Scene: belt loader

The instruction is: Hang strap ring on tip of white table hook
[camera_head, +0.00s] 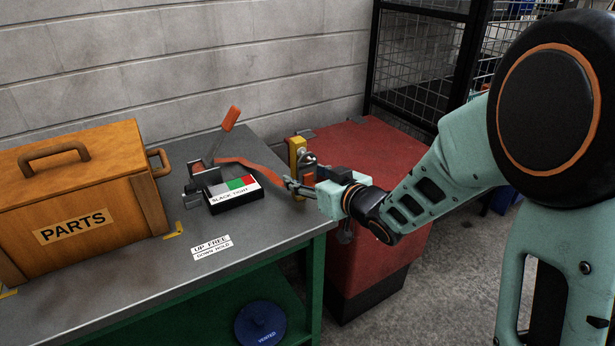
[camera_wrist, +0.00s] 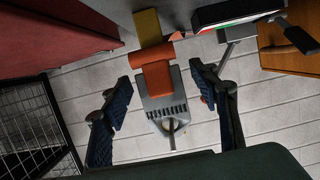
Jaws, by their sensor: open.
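In the head view an orange strap (camera_head: 250,166) runs from a ratchet with an orange lever (camera_head: 229,119) on the table to the tips of my gripper (camera_head: 299,187). In the wrist view my gripper (camera_wrist: 162,92) is open, with one dark finger pad on each side. Between and beyond the pads shows a grey metal fitting (camera_wrist: 163,100) with a toothed edge, an opening at its lower end and an orange part (camera_wrist: 156,75) across it. The pads appear apart from it. I cannot clearly make out the strap ring or a white table hook.
The grey table (camera_head: 110,285) holds a wooden PARTS crate (camera_head: 85,225) and a black SLACK/TIGHT box (camera_head: 236,200). A black mesh cage (camera_head: 420,75) is behind.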

